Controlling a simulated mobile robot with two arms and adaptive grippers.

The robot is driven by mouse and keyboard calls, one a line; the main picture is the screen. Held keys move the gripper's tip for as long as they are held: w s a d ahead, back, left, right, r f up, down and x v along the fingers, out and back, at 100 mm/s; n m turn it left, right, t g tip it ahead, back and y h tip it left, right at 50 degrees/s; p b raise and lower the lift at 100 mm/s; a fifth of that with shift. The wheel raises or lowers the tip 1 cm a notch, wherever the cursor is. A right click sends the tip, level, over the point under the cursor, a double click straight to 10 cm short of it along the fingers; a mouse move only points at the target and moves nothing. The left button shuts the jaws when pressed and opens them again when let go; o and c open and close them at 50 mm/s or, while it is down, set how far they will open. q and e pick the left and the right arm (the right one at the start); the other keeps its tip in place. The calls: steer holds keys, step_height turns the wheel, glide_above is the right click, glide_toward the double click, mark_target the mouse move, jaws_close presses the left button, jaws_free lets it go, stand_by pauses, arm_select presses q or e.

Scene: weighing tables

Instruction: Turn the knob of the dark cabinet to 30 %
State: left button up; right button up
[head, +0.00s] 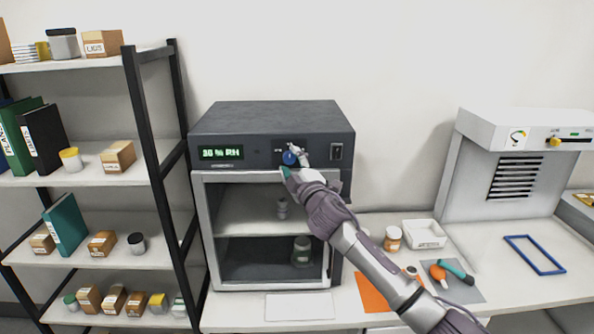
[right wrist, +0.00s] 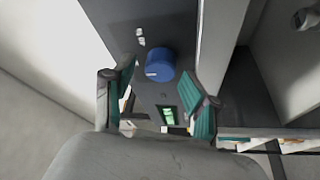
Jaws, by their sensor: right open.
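The dark cabinet (head: 270,117) stands on the table with its glass door closed. Its blue knob (head: 289,158) sits on the top front panel, right of a green display (head: 221,153). My right gripper (head: 294,169) is at the panel and partly covers the knob area. In the right wrist view the blue knob (right wrist: 160,65) shows with a white mark at its lower left. The open teal fingers of my right gripper (right wrist: 163,78) stand either side of it, apart from it. My left gripper is not in view.
A switch (head: 337,152) sits right of the knob. A shelf rack (head: 160,150) with boxes and binders stands close on the left. A white hood (head: 520,130), white tray (head: 424,233), jar (head: 393,238) and blue frame (head: 534,254) are on the right.

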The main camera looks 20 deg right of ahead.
steer(key=v, duration=0.7)
steer(key=shift+s+d+r, duration=0.1)
steer(key=shift+r, duration=0.05)
